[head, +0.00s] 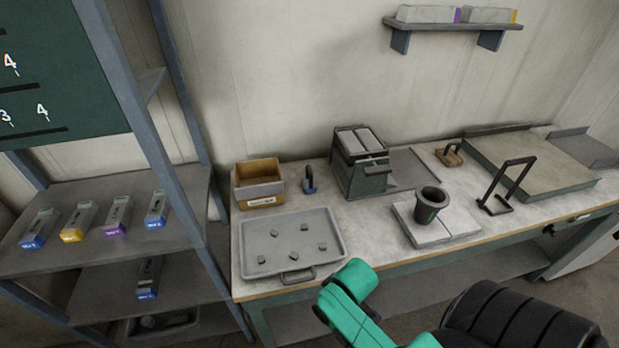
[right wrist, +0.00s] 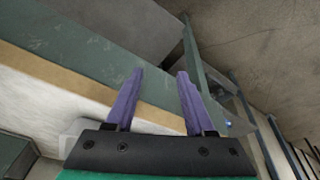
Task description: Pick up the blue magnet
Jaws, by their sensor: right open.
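The blue magnet (head: 310,188) stands on the workbench at the back left in the head view. It has a dark looped handle and a blue base, and it sits between the cardboard box and the grey-green machine. My right gripper (right wrist: 159,73) shows in the right wrist view with its two purple fingers apart and nothing between them. The magnet cannot be made out in that view. My left gripper is not in view.
A grey tray (head: 258,258) with several small pieces lies in front of the magnet. A cardboard box (head: 258,200) is left of it, and the machine (head: 368,185) is right. Shelves (head: 185,238) border the bench at left.

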